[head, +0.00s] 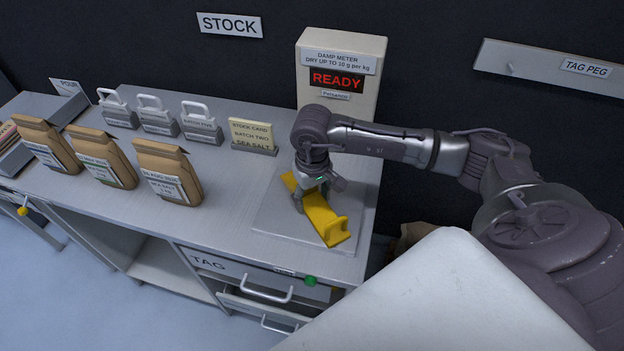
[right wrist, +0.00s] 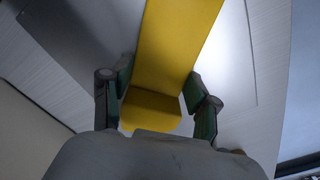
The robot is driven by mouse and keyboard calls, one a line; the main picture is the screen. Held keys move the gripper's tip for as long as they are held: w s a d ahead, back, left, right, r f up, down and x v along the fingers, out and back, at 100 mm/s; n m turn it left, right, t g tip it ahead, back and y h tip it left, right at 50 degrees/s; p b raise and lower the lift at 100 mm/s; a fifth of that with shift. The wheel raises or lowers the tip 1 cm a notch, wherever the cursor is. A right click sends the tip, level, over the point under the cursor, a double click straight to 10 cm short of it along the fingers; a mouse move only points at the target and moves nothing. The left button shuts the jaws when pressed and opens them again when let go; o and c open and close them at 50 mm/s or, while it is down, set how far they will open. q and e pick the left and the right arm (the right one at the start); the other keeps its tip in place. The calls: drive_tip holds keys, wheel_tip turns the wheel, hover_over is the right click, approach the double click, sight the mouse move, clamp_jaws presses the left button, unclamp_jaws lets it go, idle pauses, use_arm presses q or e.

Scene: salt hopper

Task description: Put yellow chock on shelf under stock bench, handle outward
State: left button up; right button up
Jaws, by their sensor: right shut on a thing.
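The yellow chock (head: 326,222) is on or just above the grey square plate (head: 271,230) on the stock bench (head: 225,175), below the damp meter. My right gripper (head: 313,192) reaches down over it and is shut on its back part. In the right wrist view the chock (right wrist: 178,50) runs up between the two fingers (right wrist: 158,105), which touch or nearly touch its sides. I cannot tell which part is its handle. The shelf under the bench (head: 165,268) shows as an open bay left of the drawers. My left gripper is not in view.
The damp meter (head: 341,72) reads READY behind the plate. Several paper bags (head: 167,172) and grey handled blocks (head: 201,124) stand on the bench, with a stock card (head: 252,136). A lower drawer (head: 262,306) below the TAG drawer looks partly open. Floor at lower left is clear.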

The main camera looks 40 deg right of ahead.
sight(316, 201)
drive_tip(key=shift+r, duration=0.15)
drive_tip(key=shift+w+r, duration=0.1)
drive_tip(key=shift+r, duration=0.2)
drive_tip(key=r, duration=0.1)
drive_tip(key=r+b, duration=0.1)
drive_tip(key=r, duration=0.1)
drive_tip(key=shift+s+d+r+b, duration=0.25)
drive_tip(key=shift+s+b, duration=0.05)
drive_tip(key=shift+s, duration=0.05)
drive_tip(key=s+d+r+b, duration=0.2)
drive_tip(key=s+d+r, duration=0.35)
drive_tip(key=s, duration=0.35)
drive_tip(key=w+a+f+n, duration=0.1)
drive_tip(key=w+a, duration=0.1)
drive_tip(key=a, duration=1.3)
drive_tip(key=shift+f, duration=0.4)
